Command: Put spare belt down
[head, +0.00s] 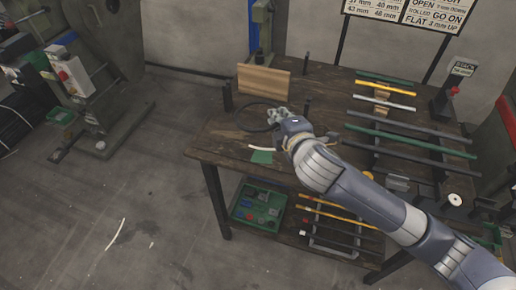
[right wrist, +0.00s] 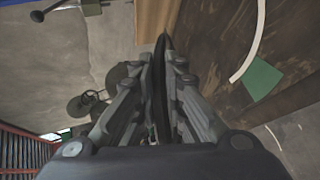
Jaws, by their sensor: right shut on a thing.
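The spare belt (head: 254,131) shows in the head view as a thin dark loop at the left part of the wooden workbench (head: 222,146). My right gripper (head: 277,116) is over the bench and shut on the belt. In the right wrist view the belt (right wrist: 161,60) is a dark band running between the closed fingers (right wrist: 160,88). Part of the belt is hidden by the fingers. I cannot tell whether it touches the bench top. My left gripper is not in view.
A wooden block (head: 263,80) stands behind the gripper. A green patch (head: 262,157) and a pale curved strip (head: 262,148) lie at the front edge. Several rods (head: 411,137) lie to the right. A green bin (head: 257,207) sits on the lower shelf.

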